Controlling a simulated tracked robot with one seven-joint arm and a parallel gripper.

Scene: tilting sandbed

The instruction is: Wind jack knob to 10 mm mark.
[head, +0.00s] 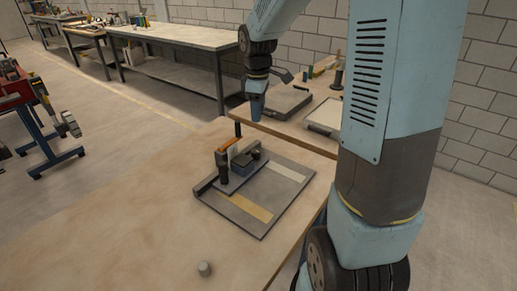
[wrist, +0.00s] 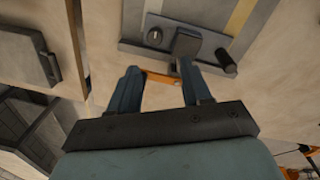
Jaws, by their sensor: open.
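A flat grey tray (head: 240,215) with pale and yellow strips lies on the wooden bench. On its far left part stand a dark block (head: 244,163), an orange bar (head: 228,145) and a dark upright post (head: 222,162). Which part is the jack knob is unclear, and no 10 mm mark is readable. My gripper (wrist: 160,80) is open, its fingers pointing towards the tray. The orange bar (wrist: 160,77) shows between them, apparently untouched.
A small grey cylinder (head: 204,269) stands on the bench front. A second table behind holds a dark flat box (head: 288,101) and a pale tray (head: 325,117). A red trolley (head: 38,90) stands left. The bench's left part is clear.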

